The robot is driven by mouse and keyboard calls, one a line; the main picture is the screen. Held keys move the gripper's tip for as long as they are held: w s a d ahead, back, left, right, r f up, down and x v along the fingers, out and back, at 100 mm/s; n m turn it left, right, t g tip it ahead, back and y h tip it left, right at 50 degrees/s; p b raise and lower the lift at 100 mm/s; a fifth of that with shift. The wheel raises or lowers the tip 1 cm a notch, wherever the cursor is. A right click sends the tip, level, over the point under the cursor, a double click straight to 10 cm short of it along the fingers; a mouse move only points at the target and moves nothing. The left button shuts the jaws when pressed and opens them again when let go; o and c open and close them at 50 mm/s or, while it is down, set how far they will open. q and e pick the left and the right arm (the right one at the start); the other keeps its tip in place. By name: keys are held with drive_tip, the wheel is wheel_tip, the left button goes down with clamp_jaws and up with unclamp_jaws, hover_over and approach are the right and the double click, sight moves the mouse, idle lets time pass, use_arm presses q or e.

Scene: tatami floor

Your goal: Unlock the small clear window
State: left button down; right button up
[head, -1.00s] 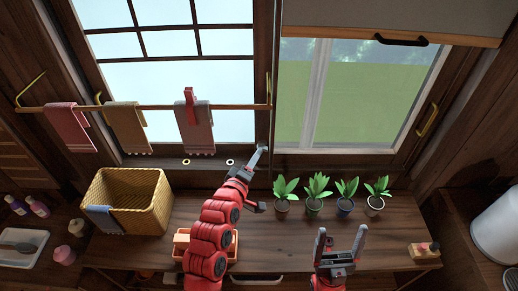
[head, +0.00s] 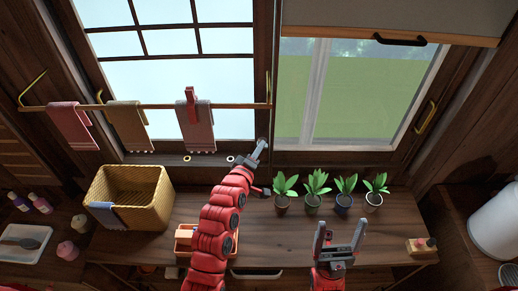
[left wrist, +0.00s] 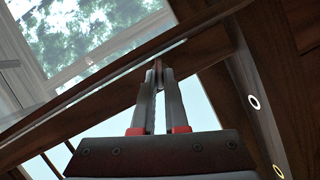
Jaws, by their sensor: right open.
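The clear window (head: 385,110) is on the right in the head view, with green ground behind its glass. A small round latch (head: 262,142) sits on the wooden post between the two windows. My left gripper (head: 259,149) is up at this latch. In the left wrist view its fingertips (left wrist: 159,72) are close together by the window frame, with a small piece at the tips. Whether they grip it is unclear. My right gripper (head: 340,236) is open and empty above the table.
Several potted plants (head: 313,190) stand along the sill side of the table (head: 380,240), right of my left arm. A wicker basket (head: 145,205) stands at the left. A rail with towels (head: 125,122) crosses the left window. A small wooden block (head: 421,246) is at the right edge.

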idle(0.5)
use_arm(q)
drive_tip(key=m+y+b, duration=0.2)
drive_tip(key=m+b, duration=0.1)
drive_tip(key=m+g+y+b, duration=0.1)
drive_tip(key=m+y+b, duration=0.1)
drive_tip(key=m+b, duration=0.1)
drive_tip(key=d+m+y+b, duration=0.1)
drive_tip(key=m+b, duration=0.2)
drive_tip(key=shift+r+g+y, duration=0.25)
drive_tip(key=shift+g+y, duration=0.15)
drive_tip(key=shift+m, duration=0.3)
idle(0.5)
drive_tip(key=c, duration=0.9)
unclamp_jaws()
drive_tip(key=shift+c, duration=0.2)
drive_tip(key=shift+r, duration=0.1)
